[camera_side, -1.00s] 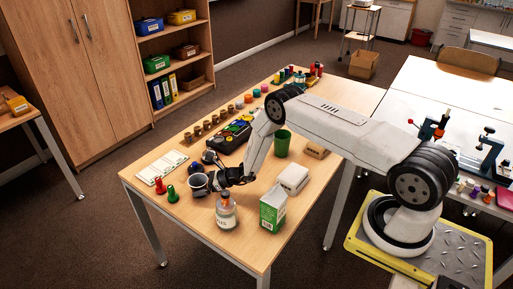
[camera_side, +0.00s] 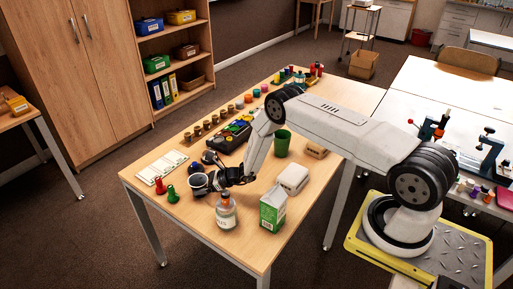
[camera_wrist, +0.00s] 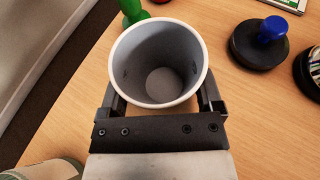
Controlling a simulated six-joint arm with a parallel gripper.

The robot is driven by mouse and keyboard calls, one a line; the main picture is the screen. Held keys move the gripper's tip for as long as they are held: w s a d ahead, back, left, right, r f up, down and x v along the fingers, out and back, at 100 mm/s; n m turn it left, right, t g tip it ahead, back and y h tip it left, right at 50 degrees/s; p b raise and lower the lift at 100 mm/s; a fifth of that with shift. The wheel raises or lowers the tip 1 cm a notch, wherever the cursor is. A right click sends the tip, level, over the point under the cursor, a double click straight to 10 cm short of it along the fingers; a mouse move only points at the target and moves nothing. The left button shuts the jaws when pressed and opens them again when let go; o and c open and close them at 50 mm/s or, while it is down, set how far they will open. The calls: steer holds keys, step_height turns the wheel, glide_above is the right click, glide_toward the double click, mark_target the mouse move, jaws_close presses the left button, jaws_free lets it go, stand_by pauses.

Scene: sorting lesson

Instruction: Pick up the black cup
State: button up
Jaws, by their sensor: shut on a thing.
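The cup (camera_side: 198,184) is near the table's left front part in the side view, upright, with a pale rim and a side that looks dark there. In the wrist view the cup (camera_wrist: 160,55) shows a white rim and an empty grey inside; most of its outer side is hidden. My gripper (camera_side: 215,181) reaches it from the right, and its jaws (camera_wrist: 162,104) are shut on the cup, one finger on each side. I cannot tell whether the cup's base touches the table.
A clear labelled bottle (camera_side: 226,212) stands close in front of my gripper, with a green-and-white carton (camera_side: 273,209) to its right. Green (camera_side: 172,195) and red (camera_side: 158,187) pegs stand left of the cup. A blue-knobbed black disc (camera_wrist: 262,42) lies at right in the wrist view.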

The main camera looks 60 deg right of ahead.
steer(key=shift+r, duration=0.1)
step_height(320, 180, up, 10)
stand_by(0.8)
stand_by(0.5)
